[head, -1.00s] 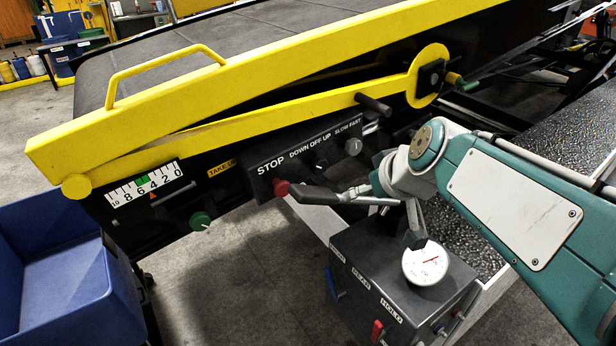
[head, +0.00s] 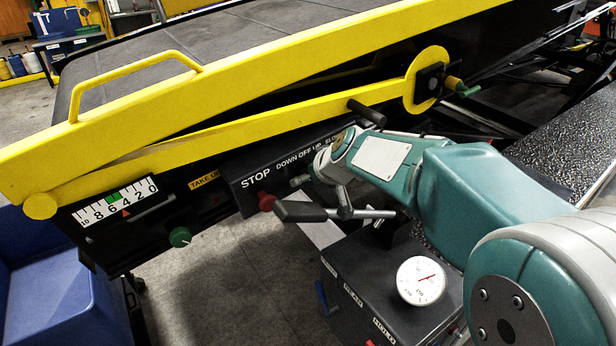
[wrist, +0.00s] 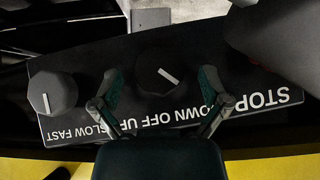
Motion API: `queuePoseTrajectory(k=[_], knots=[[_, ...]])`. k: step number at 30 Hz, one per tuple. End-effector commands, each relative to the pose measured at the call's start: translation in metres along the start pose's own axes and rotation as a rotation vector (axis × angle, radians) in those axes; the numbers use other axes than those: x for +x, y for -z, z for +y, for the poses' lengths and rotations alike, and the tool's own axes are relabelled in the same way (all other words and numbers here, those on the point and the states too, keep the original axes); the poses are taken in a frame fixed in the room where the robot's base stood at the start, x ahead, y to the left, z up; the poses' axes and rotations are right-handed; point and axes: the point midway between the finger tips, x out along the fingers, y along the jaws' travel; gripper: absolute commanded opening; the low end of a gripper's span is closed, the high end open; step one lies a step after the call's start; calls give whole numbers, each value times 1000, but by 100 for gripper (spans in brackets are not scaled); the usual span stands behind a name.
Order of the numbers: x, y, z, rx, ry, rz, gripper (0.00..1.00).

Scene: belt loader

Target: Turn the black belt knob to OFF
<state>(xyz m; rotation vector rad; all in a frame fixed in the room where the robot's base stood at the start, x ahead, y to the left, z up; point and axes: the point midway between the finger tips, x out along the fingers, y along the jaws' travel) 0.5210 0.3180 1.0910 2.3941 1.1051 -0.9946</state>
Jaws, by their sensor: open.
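The black belt knob (wrist: 158,72) is at the centre of the wrist view, on the dark control panel (wrist: 100,65). Its white pointer line slants to the lower right, towards the DOWN side of the upside-down "DOWN OFF UP" label (wrist: 160,116). My gripper (wrist: 160,76) is open, with one finger on each side of the knob. Small gaps seem to show beside it; contact cannot be told. In the head view the panel (head: 234,176) shows, but my arm hides the knob.
A grey speed knob (wrist: 52,93) sits left of the black knob in the wrist view. In the head view, a red stop button (head: 266,202) is beside my gripper. A grey box with a dial gauge (head: 421,281) stands below, and a yellow rail (head: 250,90) above.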

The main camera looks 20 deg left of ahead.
Motion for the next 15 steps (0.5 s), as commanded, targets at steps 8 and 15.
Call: queuePoseTrajectory(k=[8, 15], knots=[[10, 0, 0, 0, -1, 2, 95], [10, 0, 0, 0, -1, 1, 42]])
